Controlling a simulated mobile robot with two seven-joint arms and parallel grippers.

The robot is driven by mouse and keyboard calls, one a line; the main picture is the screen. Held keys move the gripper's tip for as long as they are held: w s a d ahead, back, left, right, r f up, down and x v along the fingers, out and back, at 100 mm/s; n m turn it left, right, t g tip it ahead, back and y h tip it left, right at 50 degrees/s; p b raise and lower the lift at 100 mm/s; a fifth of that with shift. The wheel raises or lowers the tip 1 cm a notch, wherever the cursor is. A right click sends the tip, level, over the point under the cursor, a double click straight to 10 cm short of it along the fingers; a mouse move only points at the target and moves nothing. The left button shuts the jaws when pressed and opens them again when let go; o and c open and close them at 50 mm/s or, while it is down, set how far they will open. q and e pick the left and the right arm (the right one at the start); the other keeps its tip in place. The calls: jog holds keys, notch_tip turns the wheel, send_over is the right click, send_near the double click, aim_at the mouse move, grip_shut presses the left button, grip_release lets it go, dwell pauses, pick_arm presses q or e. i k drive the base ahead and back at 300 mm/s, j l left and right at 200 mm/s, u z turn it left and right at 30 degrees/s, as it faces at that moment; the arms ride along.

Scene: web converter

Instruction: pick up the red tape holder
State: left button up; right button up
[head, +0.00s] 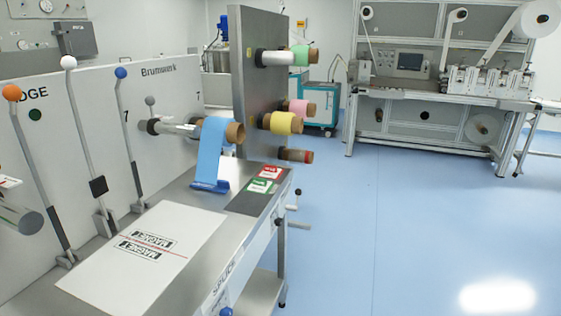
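No item is plainly marked as a red tape holder. A small red item with a white label (266,172) lies on the dark far end of the metal table, and a green one (257,185) lies just in front of it. A spindle with a brownish-red roll (295,155) sticks out low from the upright grey panel. Neither of my grippers is in view.
A blue web (211,150) hangs from a spindle to the metal table (218,268). Levers with orange (12,93), white and blue knobs stand left. Yellow (284,123), pink and green rolls project right. The blue floor (400,220) is clear.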

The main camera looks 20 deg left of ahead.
aim_at(270, 171)
jog(key=i+l+u, duration=0.1)
jog(key=i+u, duration=0.25)
jog(key=i+l+u, duration=0.35)
jog(key=i, duration=0.25)
jog(key=i+l+u, duration=0.2)
jog(key=i+u, duration=0.2)
